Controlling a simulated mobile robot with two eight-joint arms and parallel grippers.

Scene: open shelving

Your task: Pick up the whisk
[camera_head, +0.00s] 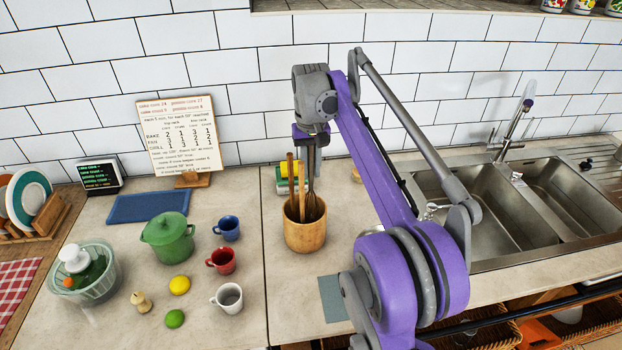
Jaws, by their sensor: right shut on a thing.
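The whisk (313,206) stands with its wire end inside a wooden utensil holder (306,236) on the counter. Its thin handle rises to my right gripper (311,140), which points down from above and is shut on it. The fingertips are small and partly hidden by the wrist. Wooden utensils (294,190) stand beside the whisk in the same holder. My left gripper is not in view.
Mugs, a green pot (168,240), a lemon (180,285) and a lime (174,319) stand left of the holder. A sink (480,215) lies to the right, behind my arm. A tiled wall rises behind the counter.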

